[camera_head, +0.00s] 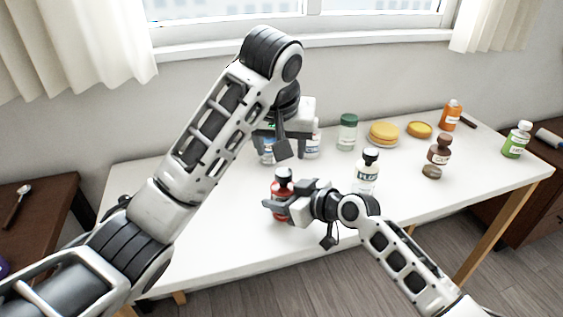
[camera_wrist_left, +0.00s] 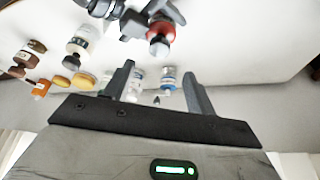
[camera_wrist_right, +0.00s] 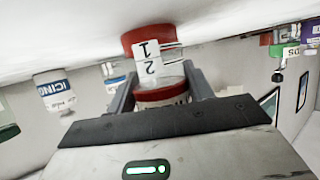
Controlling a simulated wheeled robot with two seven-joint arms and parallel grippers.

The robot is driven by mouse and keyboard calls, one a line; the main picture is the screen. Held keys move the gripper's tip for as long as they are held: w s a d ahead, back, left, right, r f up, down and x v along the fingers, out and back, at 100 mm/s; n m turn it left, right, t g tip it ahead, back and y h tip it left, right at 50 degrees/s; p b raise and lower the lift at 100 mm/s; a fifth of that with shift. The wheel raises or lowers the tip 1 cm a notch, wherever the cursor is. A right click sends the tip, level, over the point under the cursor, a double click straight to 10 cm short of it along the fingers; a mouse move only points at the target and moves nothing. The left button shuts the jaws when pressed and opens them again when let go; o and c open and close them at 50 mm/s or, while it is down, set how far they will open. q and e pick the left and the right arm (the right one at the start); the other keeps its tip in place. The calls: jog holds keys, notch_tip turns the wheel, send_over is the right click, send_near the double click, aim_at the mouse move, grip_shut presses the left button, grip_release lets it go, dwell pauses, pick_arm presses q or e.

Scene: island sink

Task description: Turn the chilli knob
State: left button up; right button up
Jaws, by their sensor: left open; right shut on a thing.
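A small red bottle (camera_head: 281,186) with a dark cap stands near the front of the white table (camera_head: 220,235). My right gripper (camera_head: 279,204) is shut on it from the right. In the right wrist view, a red and white piece (camera_wrist_right: 150,66) marked 1 and 2 shows between the fingers. I cannot tell which part of the bottle is the chilli knob. The left wrist view shows the red bottle (camera_wrist_left: 160,32) beyond my open left gripper (camera_wrist_left: 158,80). That gripper is empty, above and behind the red bottle in the head view.
A white bottle with a black cap (camera_head: 366,172) stands right of the red one. Further right are a brown bottle (camera_head: 438,153), a green bottle (camera_head: 516,141) and yellow discs (camera_head: 384,133). White-blue bottles (camera_head: 312,143) stand behind my left gripper. The table's front left is clear.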

aim_at(284, 171)
pick_arm(q)
jog(key=w+f+n, duration=0.1)
jog(key=f, duration=0.1)
jog(key=w+f+n+y, duration=0.1)
jog(key=f, duration=0.2)
jog(key=w+f+n, duration=0.1)
jog(key=f, duration=0.1)
jog(key=shift+d+f, duration=0.25)
jog(key=shift+d, duration=0.1)
dwell(0.6)
jog(key=c, duration=1)
